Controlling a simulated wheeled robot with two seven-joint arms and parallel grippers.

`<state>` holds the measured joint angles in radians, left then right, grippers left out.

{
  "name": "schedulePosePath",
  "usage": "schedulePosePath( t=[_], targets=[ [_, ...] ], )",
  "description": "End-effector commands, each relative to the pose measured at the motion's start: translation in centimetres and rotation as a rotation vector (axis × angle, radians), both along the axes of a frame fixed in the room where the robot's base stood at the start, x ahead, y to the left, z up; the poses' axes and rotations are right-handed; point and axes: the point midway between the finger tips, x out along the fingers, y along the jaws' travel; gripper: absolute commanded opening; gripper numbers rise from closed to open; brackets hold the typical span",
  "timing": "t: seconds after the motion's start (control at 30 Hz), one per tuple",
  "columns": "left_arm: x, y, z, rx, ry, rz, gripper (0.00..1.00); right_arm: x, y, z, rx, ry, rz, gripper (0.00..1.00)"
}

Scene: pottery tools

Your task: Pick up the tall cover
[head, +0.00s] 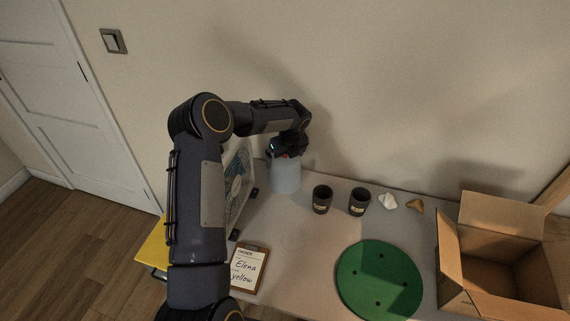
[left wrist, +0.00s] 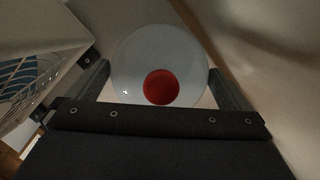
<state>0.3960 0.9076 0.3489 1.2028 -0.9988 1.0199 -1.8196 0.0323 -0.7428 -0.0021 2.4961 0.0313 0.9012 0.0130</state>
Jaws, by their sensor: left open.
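The tall cover (head: 286,175) is a pale grey cylinder standing upright on the table near the wall. In the left wrist view it shows from above as a round pale top (left wrist: 135,60) with a red disc (left wrist: 161,87) on it. My left gripper (head: 285,157) is right over the cover in the head view. In the left wrist view its two open fingers (left wrist: 160,88) stand on either side of the cover, and I cannot tell whether they touch it. The cover's upper end is hidden by the gripper in the head view. My right gripper is not in view.
A fan-like panel (head: 237,187) stands close left of the cover. Two dark cups (head: 322,199) (head: 358,201) stand to its right, then a white piece (head: 388,201) and a brown piece (head: 415,206). A green disc (head: 379,270), a clipboard (head: 245,268) and an open cardboard box (head: 450,262) are also on the table.

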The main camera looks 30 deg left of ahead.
Motion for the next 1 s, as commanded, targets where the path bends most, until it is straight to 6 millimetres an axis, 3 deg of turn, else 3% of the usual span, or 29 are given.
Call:
schedulePosePath(
  t=[0.13, 0.37, 0.6, 1.0],
  targets=[
    [0.2, 0.2, -1.2, -0.001, -0.001, 0.001, 1.00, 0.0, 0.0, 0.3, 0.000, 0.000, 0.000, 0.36],
    [0.2, 0.3, -1.3, -0.001, -0.002, 0.000, 1.00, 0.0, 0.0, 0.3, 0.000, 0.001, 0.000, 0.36],
    [0.2, 0.3, -1.3, 0.000, -0.002, 0.000, 0.72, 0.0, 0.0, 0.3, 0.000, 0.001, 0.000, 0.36],
    [0.3, 0.3, -0.2, 0.001, -0.003, 0.000, 0.72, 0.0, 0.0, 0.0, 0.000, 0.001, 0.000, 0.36]
  ],
)
